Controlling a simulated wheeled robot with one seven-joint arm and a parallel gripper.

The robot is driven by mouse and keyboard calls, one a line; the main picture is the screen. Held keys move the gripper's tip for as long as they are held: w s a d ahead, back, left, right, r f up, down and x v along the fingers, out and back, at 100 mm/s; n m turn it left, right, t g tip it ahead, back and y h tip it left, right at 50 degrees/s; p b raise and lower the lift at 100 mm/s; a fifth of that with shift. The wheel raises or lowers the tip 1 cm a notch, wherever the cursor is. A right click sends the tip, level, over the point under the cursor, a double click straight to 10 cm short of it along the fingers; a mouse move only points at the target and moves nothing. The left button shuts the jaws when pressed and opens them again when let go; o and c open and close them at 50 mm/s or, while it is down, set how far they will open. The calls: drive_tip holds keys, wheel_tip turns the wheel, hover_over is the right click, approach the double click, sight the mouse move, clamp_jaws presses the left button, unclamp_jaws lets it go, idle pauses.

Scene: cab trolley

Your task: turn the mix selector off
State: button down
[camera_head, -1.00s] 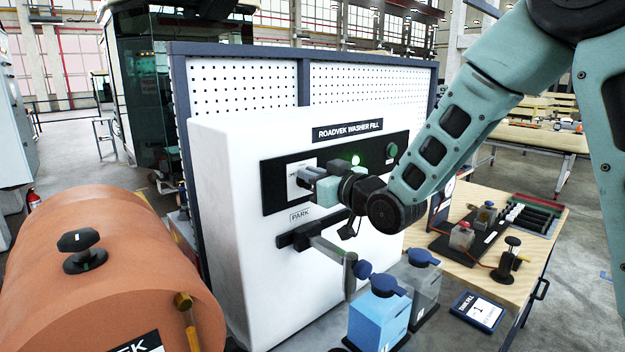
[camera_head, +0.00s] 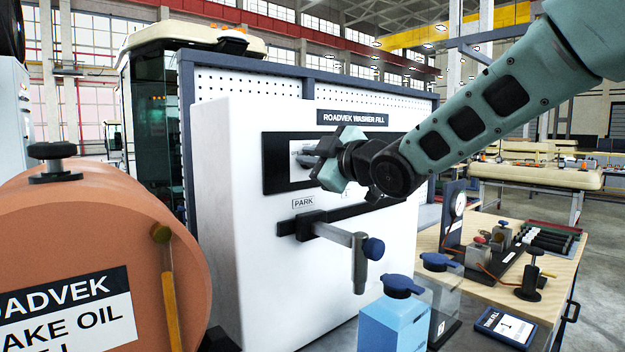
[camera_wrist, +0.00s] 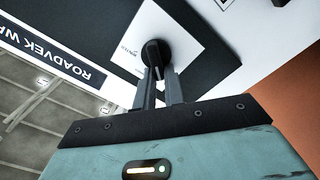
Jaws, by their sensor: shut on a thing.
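The mix selector (camera_wrist: 155,52) is a dark round knob on a white label plate, on the black panel of the white Roadvek Washer Fill cabinet. My gripper (camera_wrist: 158,88) is at the knob, its two narrow fingers closed on the knob's lower part in the wrist view. In the head view my gripper (camera_head: 322,160) reaches the panel from the right and covers much of the knob.
Below the panel, a grey nozzle arm (camera_head: 345,240) with a blue knob sticks out near the PARK label. A blue bottle (camera_head: 393,322) and a grey one stand in front. An orange drum (camera_head: 110,230) is at left; a wooden bench (camera_head: 490,250) is at right.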

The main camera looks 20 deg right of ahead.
drive_tip(key=shift+a+f+n+b, duration=0.1)
drive_tip(key=shift+f+n+b, duration=0.15)
drive_tip(key=shift+n+b, duration=0.75)
drive_tip(key=shift+r, duration=0.1)
drive_tip(key=c, duration=1.5)
unclamp_jaws()
drive_tip(key=shift+s, duration=0.1)
drive_tip(key=shift+b, duration=0.3)
